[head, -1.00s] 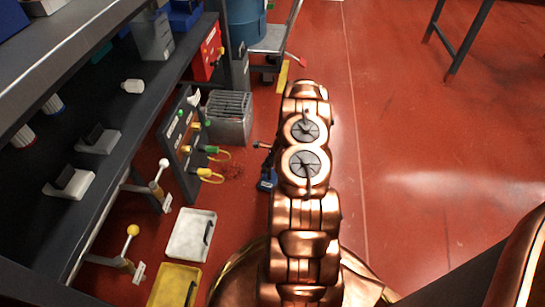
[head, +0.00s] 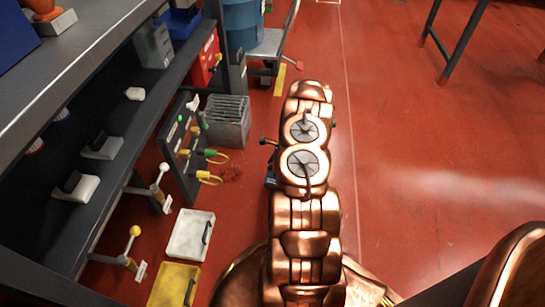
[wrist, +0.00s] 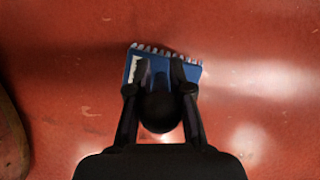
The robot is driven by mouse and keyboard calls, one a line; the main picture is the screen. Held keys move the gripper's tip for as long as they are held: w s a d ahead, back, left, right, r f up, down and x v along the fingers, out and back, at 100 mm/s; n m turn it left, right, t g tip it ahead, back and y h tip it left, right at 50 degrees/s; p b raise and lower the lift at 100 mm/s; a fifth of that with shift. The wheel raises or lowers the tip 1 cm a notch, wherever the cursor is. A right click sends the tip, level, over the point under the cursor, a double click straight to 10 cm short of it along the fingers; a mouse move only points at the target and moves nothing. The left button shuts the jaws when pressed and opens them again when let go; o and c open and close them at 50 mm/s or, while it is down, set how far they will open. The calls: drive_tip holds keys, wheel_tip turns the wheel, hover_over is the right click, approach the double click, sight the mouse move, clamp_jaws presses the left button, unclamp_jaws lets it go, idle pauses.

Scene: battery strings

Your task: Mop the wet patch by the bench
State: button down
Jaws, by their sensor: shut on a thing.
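My gripper (wrist: 160,72) is shut on a blue block-shaped mop head (wrist: 190,73) with a pale fringe along its far edge. The mop head appears at or close to the red floor; I cannot tell if it touches. In the head view only a sliver of blue (head: 269,179) shows left of my copper arm, which hides the gripper. A small dark, mottled patch (head: 232,174) lies on the floor by the bench (head: 78,72), left of my arm. Glossy spots also show on the floor in the wrist view; I cannot tell wetness from reflection.
A panel with green and yellow plugs (head: 183,148) and a grey slatted box (head: 227,122) stand beside the patch. A white tray (head: 188,237) and a yellow tray (head: 172,287) lie nearer. A blue drum (head: 243,35) stands behind. The floor to the right is mostly clear.

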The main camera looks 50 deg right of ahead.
drive_tip(key=shift+r+p, duration=0.85)
drive_tip(key=shift+r, duration=0.8)
